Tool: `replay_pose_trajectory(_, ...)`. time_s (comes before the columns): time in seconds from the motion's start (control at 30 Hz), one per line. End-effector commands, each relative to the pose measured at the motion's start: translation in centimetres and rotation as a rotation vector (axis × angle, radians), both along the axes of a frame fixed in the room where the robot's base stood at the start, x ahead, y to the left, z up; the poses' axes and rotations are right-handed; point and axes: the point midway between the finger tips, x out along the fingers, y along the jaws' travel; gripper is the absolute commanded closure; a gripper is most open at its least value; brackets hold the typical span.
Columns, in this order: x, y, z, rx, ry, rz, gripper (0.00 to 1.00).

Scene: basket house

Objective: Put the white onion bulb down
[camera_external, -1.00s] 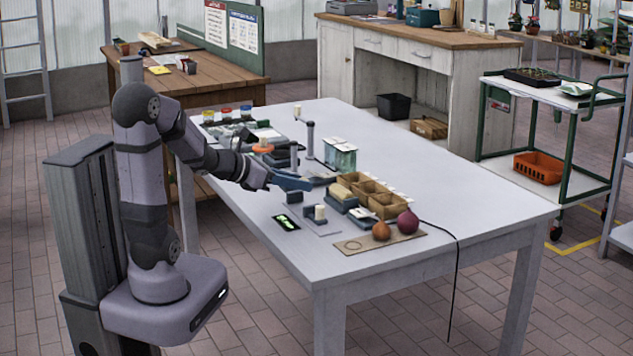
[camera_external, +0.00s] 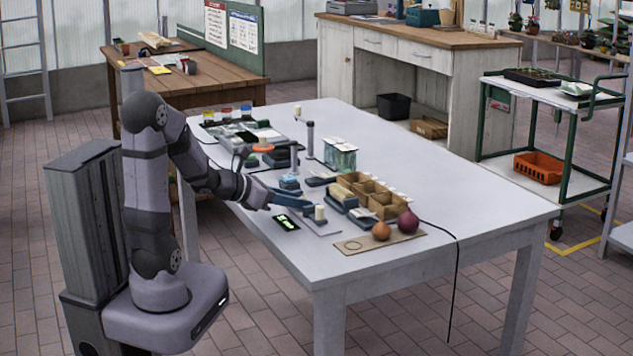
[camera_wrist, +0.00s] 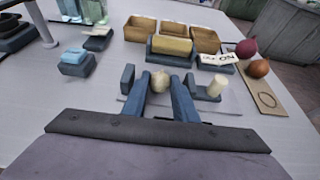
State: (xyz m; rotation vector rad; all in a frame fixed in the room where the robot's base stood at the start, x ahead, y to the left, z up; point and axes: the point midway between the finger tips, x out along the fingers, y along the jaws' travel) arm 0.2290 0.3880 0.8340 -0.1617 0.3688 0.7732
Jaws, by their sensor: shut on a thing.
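The white onion bulb (camera_wrist: 160,80) is small and pale and sits between the fingertips of my gripper (camera_wrist: 160,84) in the wrist view. The blue fingers are closed on its two sides. In the external view my gripper (camera_external: 306,203) is low over the front left part of the table, and the bulb is too small to make out there. A grey flat plate (camera_wrist: 225,106) lies beneath and beyond the fingers, with a dark block on either side. I cannot tell whether the bulb touches anything below it.
A pale cylinder (camera_wrist: 217,87) stands just right of my fingers. Beyond are a yellow block (camera_wrist: 171,46) in a dark holder and several cardboard boxes (camera_wrist: 172,30). A brown onion (camera_external: 381,231) and a red onion (camera_external: 408,221) rest on a board (camera_external: 352,246). Bare tabletop (camera_external: 480,195) lies to the right.

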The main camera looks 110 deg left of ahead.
Motion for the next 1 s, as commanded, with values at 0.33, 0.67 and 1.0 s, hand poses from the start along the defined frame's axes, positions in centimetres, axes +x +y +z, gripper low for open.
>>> replay_pose_trajectory(0.33, 0.0, 0.0, -0.3, 0.0, 0.0, 0.0, 0.56)
replay_pose_trajectory(0.67, 0.0, 0.0, 0.2, 0.0, 0.0, 0.0, 0.56)
replay_pose_trajectory(1.0, -1.1, -1.0, 0.5, 0.007, -0.002, -0.001, 0.56)
